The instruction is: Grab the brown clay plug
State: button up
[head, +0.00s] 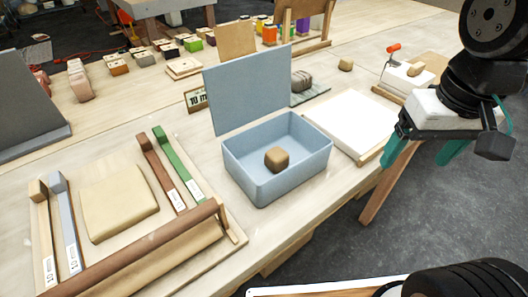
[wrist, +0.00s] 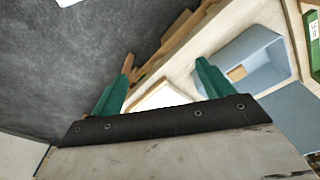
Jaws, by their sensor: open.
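The brown clay plug (head: 277,159), a small rounded block, sits on the floor of an open blue-grey box (head: 263,189). The box's lid (head: 246,88) stands up at its back. In the wrist view the plug (wrist: 237,73) shows small inside the box (wrist: 265,50), right of my fingers. My gripper (head: 424,152) is open and empty, with teal fingers, above the floor beyond the table's right edge. It is well to the right of the box and apart from the plug. In the wrist view my gripper's fingers (wrist: 165,62) stand wide apart.
A white slab (head: 345,122) lies right of the box. Wooden strips and a pale clay slab (head: 118,198) lie on a board at left, with a brown roller (head: 140,249) in front. A dark ribbed lump (head: 301,80) and a small tan lump (head: 346,64) lie behind.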

jog(key=w+a+f, duration=0.3)
jog(key=w+a, duration=0.5)
jog(key=w, duration=0.2)
jog(key=m+g, duration=0.1)
jog(key=m, duration=0.1)
send_over(277, 152)
jog(key=f, duration=0.7)
jog(key=shift+s+d, duration=0.1)
jog(key=shift+d, duration=0.1)
jog(key=shift+a+f, duration=0.15)
jog(key=shift+f, duration=0.1)
notch_tip(277, 152, down, 7)
jog(key=shift+a+f, duration=0.1)
jog(key=shift+f, duration=0.1)
jog(key=c, duration=1.2)
